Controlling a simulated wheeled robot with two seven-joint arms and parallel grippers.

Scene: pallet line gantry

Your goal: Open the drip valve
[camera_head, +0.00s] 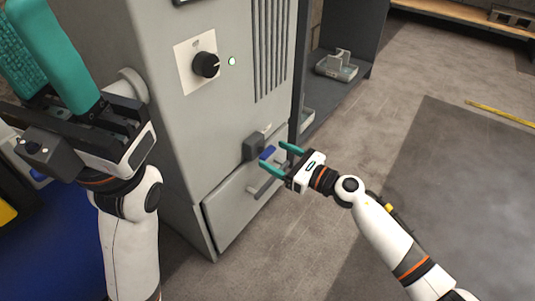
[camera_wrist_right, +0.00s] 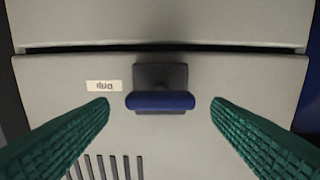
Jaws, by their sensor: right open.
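The drip valve is a blue bar handle (camera_head: 267,153) on a dark grey block (camera_head: 253,147), on the front of a grey cabinet. In the right wrist view the blue handle (camera_wrist_right: 160,101) lies level across the picture, beside a small label (camera_wrist_right: 104,86) that seems to read "drip" upside down. My right gripper (camera_head: 280,159) is open in front of the handle. Its teal fingers stand either side of the handle's ends, with gaps and no visible contact. My left gripper (camera_head: 42,55) is raised at the upper left, away from the valve; its finger gap is unclear.
The grey cabinet (camera_head: 222,120) carries a black knob (camera_head: 206,65), a lit green lamp (camera_head: 232,61) and vent slots. Below the valve is a drawer front (camera_head: 235,205) with a bar handle (camera_head: 265,187). A dark shelf to the right holds a grey part (camera_head: 337,67).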

